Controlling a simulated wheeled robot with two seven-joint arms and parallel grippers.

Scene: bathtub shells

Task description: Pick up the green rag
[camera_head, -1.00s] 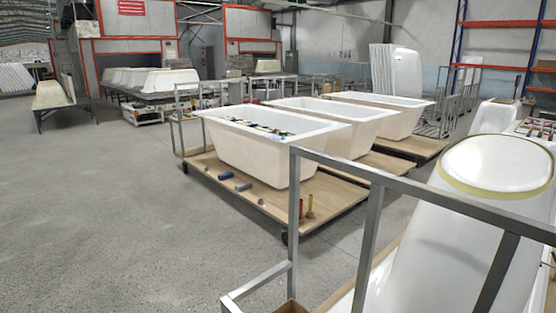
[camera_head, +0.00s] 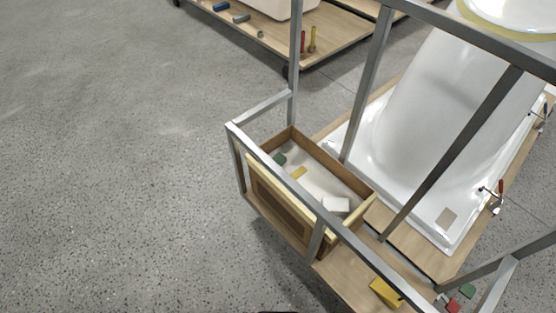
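Two small green things show, and I cannot tell for sure which is the rag. One dark green piece (camera_head: 279,158) lies in the far left corner of an open wooden box (camera_head: 333,161) on the cart. Another green piece (camera_head: 467,291) lies at the lower right, beside a small red piece (camera_head: 453,305) by the cart's rail. Neither of my grippers is in view.
A grey metal cart frame (camera_head: 375,85) rises around the wooden box, its rails crossing above it. The box also holds a yellow piece (camera_head: 299,173) and a white block (camera_head: 336,205). A yellow block (camera_head: 386,291) lies on the cart's board. Floor (camera_head: 120,160) at left is clear.

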